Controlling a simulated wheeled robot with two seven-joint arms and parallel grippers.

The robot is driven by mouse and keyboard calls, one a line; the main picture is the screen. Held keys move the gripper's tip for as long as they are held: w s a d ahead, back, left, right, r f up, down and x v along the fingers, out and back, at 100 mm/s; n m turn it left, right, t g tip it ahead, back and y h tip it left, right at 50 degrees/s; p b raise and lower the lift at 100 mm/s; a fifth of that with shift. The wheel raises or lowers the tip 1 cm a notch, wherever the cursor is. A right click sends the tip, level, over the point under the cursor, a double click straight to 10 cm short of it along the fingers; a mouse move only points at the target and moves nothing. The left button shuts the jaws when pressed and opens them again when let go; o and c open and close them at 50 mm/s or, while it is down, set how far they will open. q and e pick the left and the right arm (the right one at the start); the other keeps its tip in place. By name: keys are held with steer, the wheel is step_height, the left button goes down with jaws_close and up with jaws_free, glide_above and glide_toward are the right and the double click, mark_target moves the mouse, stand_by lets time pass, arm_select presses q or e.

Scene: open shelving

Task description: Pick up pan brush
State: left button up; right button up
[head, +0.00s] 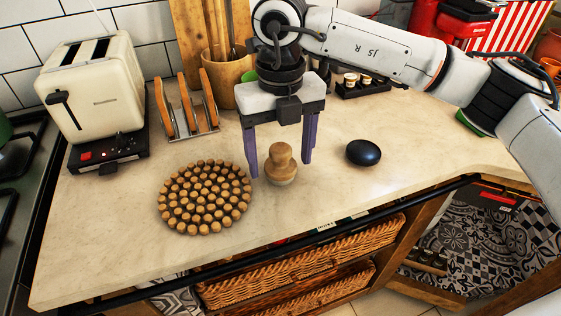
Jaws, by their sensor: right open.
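The pan brush (281,166) stands on the countertop, with a round wooden knob handle on top and a pale base. My right gripper (280,168) points down over it with its two purple fingers open, one on each side of the brush. The left finger's tip is close to the brush's left side. The right finger stands a little behind and to the right. I cannot tell whether either finger touches the brush. My left gripper is not in view.
A round trivet of wooden beads (205,197) lies left of the brush, and a dark egg-shaped object (363,152) lies to its right. A cream toaster (92,92), a toast rack (187,112) and a wooden utensil pot (226,75) stand behind. The front counter (130,262) is clear.

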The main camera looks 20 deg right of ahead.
mark_target(281, 147)
steer(key=shift+c, duration=0.4)
steer(key=c, duration=1.1)
steer(key=shift+r, duration=0.15)
step_height(281, 147, up, 10)
steer(key=shift+f, duration=0.1)
